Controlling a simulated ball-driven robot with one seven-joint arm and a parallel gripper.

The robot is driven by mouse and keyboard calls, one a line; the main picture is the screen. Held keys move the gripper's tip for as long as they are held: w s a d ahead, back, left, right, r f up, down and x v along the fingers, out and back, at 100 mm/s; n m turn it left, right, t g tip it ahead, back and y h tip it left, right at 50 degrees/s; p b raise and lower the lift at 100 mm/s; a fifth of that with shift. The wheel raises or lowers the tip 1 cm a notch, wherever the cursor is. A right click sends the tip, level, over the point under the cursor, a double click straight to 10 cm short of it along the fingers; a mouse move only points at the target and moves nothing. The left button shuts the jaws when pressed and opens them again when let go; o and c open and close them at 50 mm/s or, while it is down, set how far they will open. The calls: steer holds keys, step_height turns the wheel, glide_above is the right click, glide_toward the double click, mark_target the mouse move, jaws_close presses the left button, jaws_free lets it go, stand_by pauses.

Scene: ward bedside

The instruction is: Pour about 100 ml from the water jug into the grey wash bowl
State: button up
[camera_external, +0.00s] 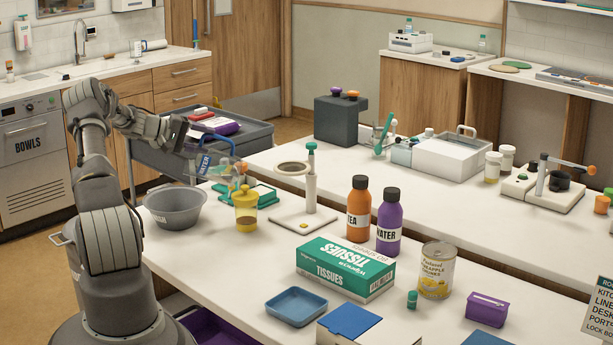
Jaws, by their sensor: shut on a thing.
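The grey wash bowl (174,211) stands on the near left end of the white table. The clear water jug (221,172), with a blue label (204,165), is in the air just right of the bowl and higher than its rim. The jug looks tilted. My gripper (187,146) is shut on the jug, on its left side. Its fingertips are partly hidden, and I cannot make out the water level or any stream. The inside bottom of the bowl is hidden too.
A yellow-lidded jar (245,211) stands close right of the bowl, with a green tray (258,193) behind it. A stand with a green-topped post (311,180), a TEA bottle (358,210), a purple bottle (390,222) and a tissue box (345,270) are farther right.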

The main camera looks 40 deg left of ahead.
steer(key=shift+f, duration=0.1)
steer(key=shift+s+a+f+t+h+b, duration=0.35)
steer(key=shift+s+f+t+b, duration=0.45)
steer(key=shift+b, duration=1)
steer(key=shift+s+a+f+b, duration=0.2)
steer(key=shift+a+f+b, duration=0.05)
steer(key=shift+b, duration=0.2)
steer(key=shift+s+a+f+t+b, duration=0.55)
steer(key=shift+s+f+b, duration=0.25)
steer(key=shift+b, duration=0.35)
steer(key=shift+s+t+h+b, duration=0.1)
steer(key=shift+t+h+b, duration=0.15)
steer(key=shift+h+b, duration=0.1)
